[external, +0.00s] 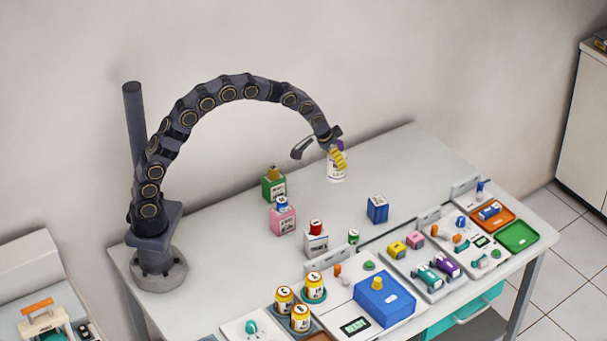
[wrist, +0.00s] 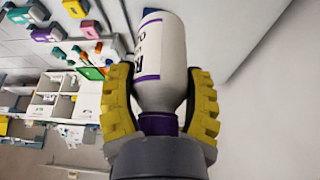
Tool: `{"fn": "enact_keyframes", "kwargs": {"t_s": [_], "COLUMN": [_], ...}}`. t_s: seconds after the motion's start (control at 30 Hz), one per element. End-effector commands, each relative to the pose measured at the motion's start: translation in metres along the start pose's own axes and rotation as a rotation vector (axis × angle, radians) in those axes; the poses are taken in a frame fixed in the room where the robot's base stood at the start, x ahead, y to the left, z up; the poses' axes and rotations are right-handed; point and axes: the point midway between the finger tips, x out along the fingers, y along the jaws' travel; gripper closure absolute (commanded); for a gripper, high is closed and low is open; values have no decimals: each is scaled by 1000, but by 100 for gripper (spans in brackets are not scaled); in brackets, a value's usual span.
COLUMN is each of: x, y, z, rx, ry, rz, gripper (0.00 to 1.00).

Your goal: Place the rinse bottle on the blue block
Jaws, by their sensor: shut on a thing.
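My gripper (external: 338,155) is shut on a white bottle with purple bands, the rinse bottle (external: 336,174), near the back of the table. In the wrist view, the yellow fingers of my gripper (wrist: 160,105) sit on both sides of the rinse bottle (wrist: 160,60), around its narrow purple neck end. The bottle looks about upright in the external view. I cannot tell whether its base touches the table. The blue block (external: 377,209) stands on the table to the right of and nearer the camera than the bottle, apart from it.
A green bottle (external: 273,186), a pink bottle (external: 282,218) and a white red-capped bottle (external: 315,241) stand to the left. Trays with small items line the front, including a larger blue box (external: 384,300). The table between the held bottle and blue block looks clear.

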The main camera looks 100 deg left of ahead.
Motion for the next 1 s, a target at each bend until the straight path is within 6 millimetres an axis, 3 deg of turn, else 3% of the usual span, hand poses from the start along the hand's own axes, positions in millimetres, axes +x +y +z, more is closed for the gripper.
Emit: {"fn": "enact_keyframes", "kwargs": {"t_s": [0.07,0.17,0.63,1.0], "x": [-5,2,58,114], "y": [3,4,9,12], "z": [-5,-14,-67,-86], "rx": [28,38,36,34], "ry": [3,2,4,4], "rz": [15,18,17,17], "gripper": [79,79,79,79]}}
